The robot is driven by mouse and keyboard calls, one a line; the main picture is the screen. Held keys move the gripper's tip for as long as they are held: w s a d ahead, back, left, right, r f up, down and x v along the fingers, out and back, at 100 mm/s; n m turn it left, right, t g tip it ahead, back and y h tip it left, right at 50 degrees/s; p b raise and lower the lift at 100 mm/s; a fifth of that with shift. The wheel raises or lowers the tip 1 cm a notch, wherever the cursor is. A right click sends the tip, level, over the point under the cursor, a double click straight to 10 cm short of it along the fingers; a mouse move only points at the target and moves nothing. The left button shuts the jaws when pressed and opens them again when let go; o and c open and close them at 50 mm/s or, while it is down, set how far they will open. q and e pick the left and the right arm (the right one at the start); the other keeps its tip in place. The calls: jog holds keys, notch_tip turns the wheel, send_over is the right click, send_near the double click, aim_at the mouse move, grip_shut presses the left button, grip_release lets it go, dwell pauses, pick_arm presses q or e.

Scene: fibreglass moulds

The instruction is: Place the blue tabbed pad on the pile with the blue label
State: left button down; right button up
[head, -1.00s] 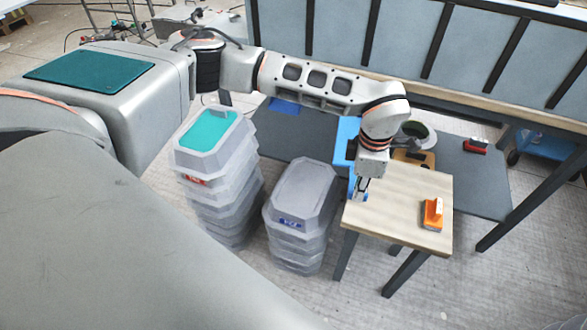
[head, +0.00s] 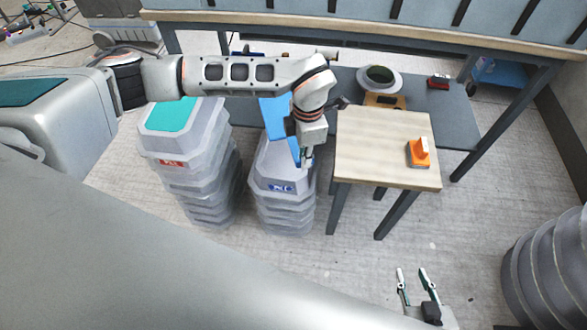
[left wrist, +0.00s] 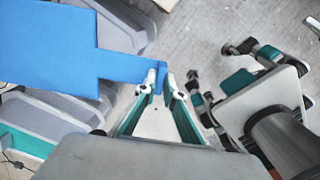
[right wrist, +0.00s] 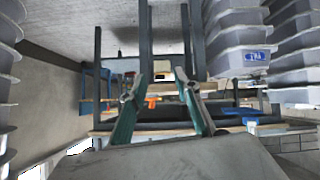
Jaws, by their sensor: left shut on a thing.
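The blue tabbed pad (head: 275,118) hangs from my left gripper (head: 303,160) over the pile with the blue label (head: 268,181). My left gripper is shut on its tab, and the left wrist view shows the pad (left wrist: 50,45) reaching left from the fingertips (left wrist: 162,88). The arm hides part of the pad in the head view; I cannot tell whether it touches the pile. The pile's blue label (head: 281,188) faces front. My right gripper (head: 415,270) is open and empty, low at the front right; its spread fingers also show in the right wrist view (right wrist: 160,85).
Left of that pile stands a pile with a red label (head: 172,163), topped by a teal pad (head: 170,116). A small wooden table (head: 380,150) with an orange-handled tool (head: 419,153) stands to the right. A grey ribbed stack (head: 550,265) is at far right. Open floor lies in front.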

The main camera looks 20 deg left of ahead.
pick_arm(q)
notch_tip(320, 180, down, 18)
jog(key=b, duration=0.3)
jog(key=shift+f, duration=0.15)
jog(key=c, duration=2.1)
grip_release()
jog(key=shift+c, duration=0.2)
